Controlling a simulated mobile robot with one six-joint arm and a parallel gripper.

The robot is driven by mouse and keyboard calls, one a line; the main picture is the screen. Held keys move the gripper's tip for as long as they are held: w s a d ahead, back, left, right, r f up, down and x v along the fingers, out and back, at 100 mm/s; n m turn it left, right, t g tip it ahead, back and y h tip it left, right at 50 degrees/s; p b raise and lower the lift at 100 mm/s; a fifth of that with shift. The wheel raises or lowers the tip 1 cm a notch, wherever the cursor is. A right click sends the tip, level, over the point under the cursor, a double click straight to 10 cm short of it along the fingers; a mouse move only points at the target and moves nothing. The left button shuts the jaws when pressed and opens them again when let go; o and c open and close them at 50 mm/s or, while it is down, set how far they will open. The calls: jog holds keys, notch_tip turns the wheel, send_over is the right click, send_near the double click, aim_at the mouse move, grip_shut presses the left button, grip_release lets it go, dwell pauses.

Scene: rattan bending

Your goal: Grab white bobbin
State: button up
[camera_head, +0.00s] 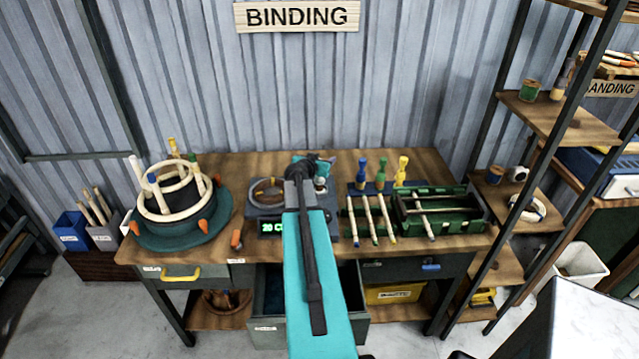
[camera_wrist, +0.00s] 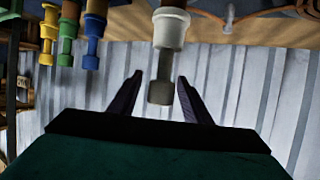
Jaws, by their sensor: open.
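In the wrist view, which looks upside down, the white bobbin (camera_wrist: 171,28) hangs from the top with a grey-brown stem or end below it. My gripper (camera_wrist: 160,80) is open, its two dark fingers on either side of that lower end, with a gap on both sides. The white body of the bobbin lies beyond the fingertips. In the head view, my teal arm and gripper (camera_head: 308,170) reach over the middle of the bench and hide most of the bobbin's spot.
Yellow (camera_head: 402,165), green (camera_head: 380,172) and blue (camera_head: 362,168) bobbins stand to the right, beside a green tray (camera_head: 470,208). A rattan ring form (camera_head: 170,205) stands at the left. A drawer (camera_head: 262,318) below is open.

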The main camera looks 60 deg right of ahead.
grip_shut()
jog(key=shift+r, duration=0.15)
dwell(0.4)
jog(key=f+b+v, duration=0.1)
jog(key=b+v, duration=0.8)
jog(key=v, duration=0.5)
jog(key=shift+w+a, duration=0.15)
jog(key=shift+w, duration=0.05)
jog(key=shift+b, duration=0.65)
